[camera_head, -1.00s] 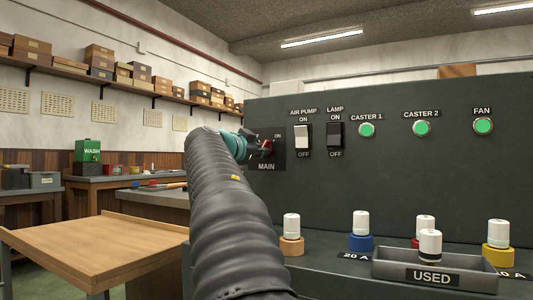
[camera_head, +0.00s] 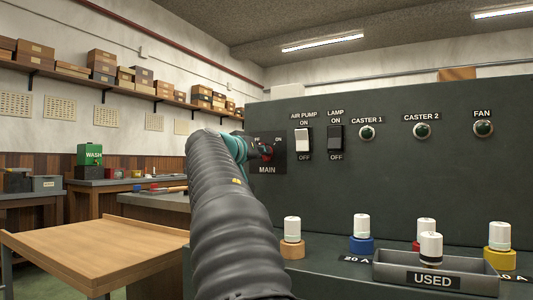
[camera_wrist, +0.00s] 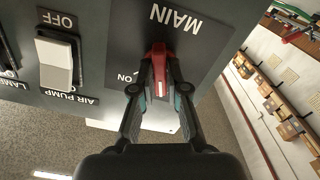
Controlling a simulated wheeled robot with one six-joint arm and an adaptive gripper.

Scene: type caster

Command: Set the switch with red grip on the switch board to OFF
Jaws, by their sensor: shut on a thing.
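The switch with the red grip (camera_wrist: 160,68) sits on the MAIN plate (camera_wrist: 188,30) of the switch board. In the wrist view, my gripper (camera_wrist: 159,88) is shut on the red grip, with one finger on each side. The word ON shows left of the grip in this upside-down view; the OFF word is hidden behind the fingers there. In the head view, the red grip (camera_head: 267,153) shows at the left end of the board (camera_head: 400,182), beside my gripper (camera_head: 252,150). ON and part of OFF show above it. My arm partly covers the plate.
The AIR PUMP switch (camera_head: 303,141) and LAMP switch (camera_head: 335,139) are close right of MAIN. The CASTER 1 (camera_head: 367,132), CASTER 2 (camera_head: 422,131) and FAN (camera_head: 483,129) lamps are dark. White-topped fuses and a USED tray (camera_head: 433,279) stand on the ledge below.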

